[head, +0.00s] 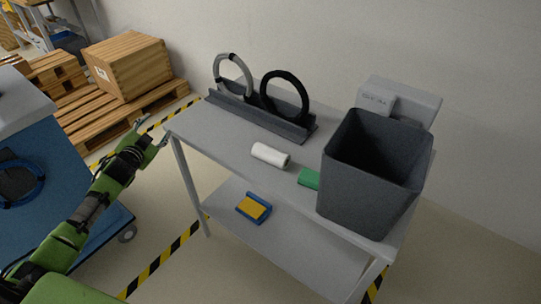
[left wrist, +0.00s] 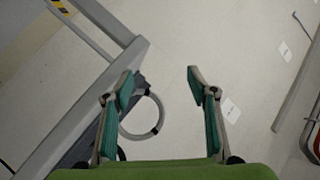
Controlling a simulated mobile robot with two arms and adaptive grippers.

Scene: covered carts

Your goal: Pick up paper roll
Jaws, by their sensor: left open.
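The paper roll (head: 271,155) is a white cylinder lying on its side on the top of the grey cart (head: 215,137), near its front edge. My left gripper (head: 151,132) is open and empty at the left end of the cart top, well to the left of the roll. In the left wrist view my left gripper (left wrist: 160,80) shows its two fingers spread apart, with a grey ring (left wrist: 158,117) beyond them. The paper roll does not show in that view. My right gripper is not in view.
A dark bin (head: 368,185) stands right of the roll, with a green item (head: 309,179) between them. A grey rack (head: 262,118) holds two rings behind the roll. A blue-and-yellow item (head: 253,208) lies on the lower shelf. A blue cart (head: 62,150) stands left.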

